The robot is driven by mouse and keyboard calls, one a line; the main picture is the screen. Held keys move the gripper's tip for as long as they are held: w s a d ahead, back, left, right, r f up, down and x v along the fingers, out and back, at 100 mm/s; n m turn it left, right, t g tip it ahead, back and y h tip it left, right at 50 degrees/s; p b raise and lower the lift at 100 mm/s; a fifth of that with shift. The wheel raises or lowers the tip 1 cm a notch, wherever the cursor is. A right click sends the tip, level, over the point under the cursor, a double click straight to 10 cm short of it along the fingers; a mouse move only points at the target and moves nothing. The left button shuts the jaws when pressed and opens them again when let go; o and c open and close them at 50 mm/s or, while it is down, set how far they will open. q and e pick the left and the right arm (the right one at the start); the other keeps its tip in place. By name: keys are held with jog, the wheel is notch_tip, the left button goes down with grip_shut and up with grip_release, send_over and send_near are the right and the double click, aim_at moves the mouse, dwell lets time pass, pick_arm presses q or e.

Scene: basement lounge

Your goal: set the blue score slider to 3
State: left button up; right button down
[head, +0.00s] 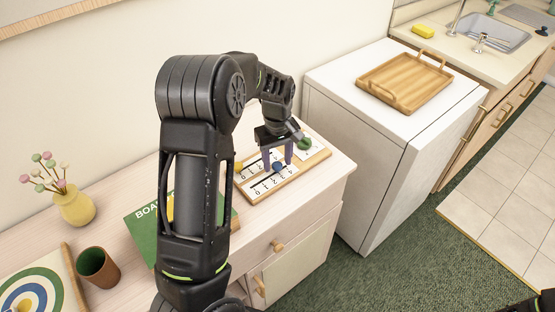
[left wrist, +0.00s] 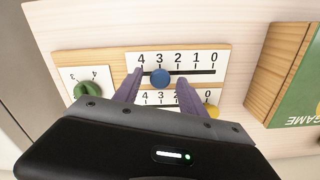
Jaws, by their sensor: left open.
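The score board (head: 246,190) lies on the wooden cabinet top. Its blue slider knob (left wrist: 160,78) sits on the upper slot in the left wrist view, under the mark 3 of a scale running 4 to 0. The blue knob also shows in the head view (head: 277,167). My left gripper (left wrist: 160,84) is open, with one purple finger on each side of the blue knob. Small gaps seem to show between the fingers and the knob; contact is not clear. My right gripper is not recognisable in either view.
A yellow knob (left wrist: 211,111) sits near 0 on the lower scale, partly behind my gripper. A green dial (left wrist: 87,91) is beside the scales. A green game box (head: 148,226), brown cup (head: 98,266) and yellow vase (head: 75,207) stand left. A wooden tray (head: 405,78) is on the white unit.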

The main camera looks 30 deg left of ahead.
aim_at(277, 165)
pick_arm(q)
notch_tip(277, 165, up, 8)
jog(key=shift+f+b, duration=0.1)
jog(key=shift+b, duration=0.45)
jog(key=shift+f, duration=0.1)
dwell(0.6)
